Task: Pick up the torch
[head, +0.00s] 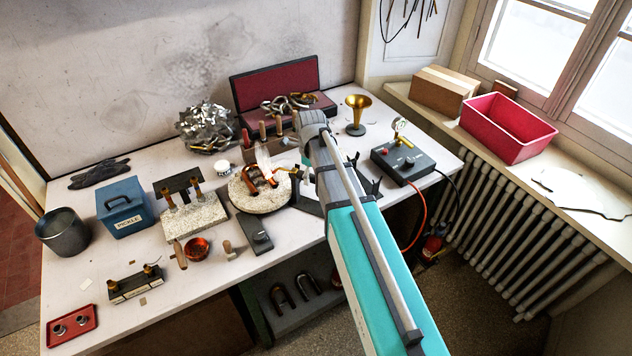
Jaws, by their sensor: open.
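I cannot make out the torch for certain; it may be hidden behind my arm, which covers the right middle of the bench. An orange-red hose (420,215) hangs over the bench's front edge below the dark control box (403,162) with its gauge. My gripper (363,174) shows only in part past my arm, as dark fingers over the bench left of that box. It is open, and I see nothing between the fingers.
A round pale block (252,203) with copper-coloured parts stands left of my arm. The blue PICKLE box (125,212) and a dark pot (63,232) are at the left. A red bin (508,128) sits on the sill.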

